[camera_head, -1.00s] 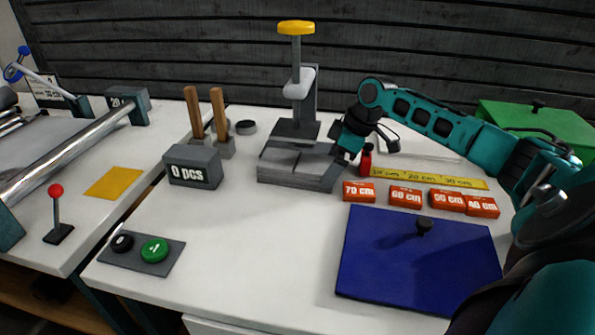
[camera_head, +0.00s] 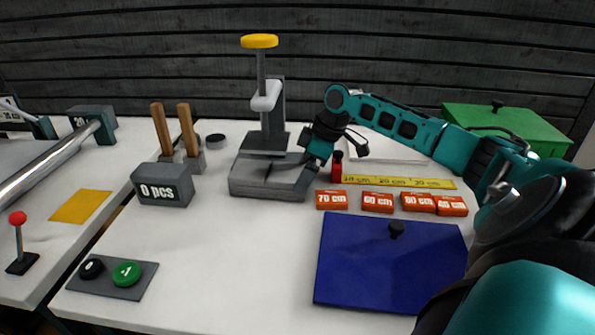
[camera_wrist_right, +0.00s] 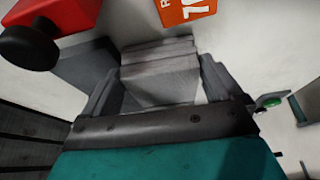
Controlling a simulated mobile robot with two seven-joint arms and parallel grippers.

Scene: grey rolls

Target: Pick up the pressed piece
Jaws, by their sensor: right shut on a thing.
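The grey press (camera_head: 265,170) with a yellow knob on top stands at the back middle of the table in the head view. My right gripper (camera_head: 309,178) is at the right edge of its base. In the right wrist view my right gripper (camera_wrist_right: 160,85) is shut on a grey stepped piece (camera_wrist_right: 160,70), which lies between its two fingers. I cannot tell whether this piece is free of the press base. In the head view the piece is hidden or blends with the grey base. My left gripper is not in view.
A red bottle (camera_head: 337,166) stands close beside the gripper, also near in the right wrist view (camera_wrist_right: 45,30). Orange length tags (camera_head: 377,202), a yellow ruler (camera_head: 400,182) and a blue board (camera_head: 388,260) lie to the right. The front middle table is clear.

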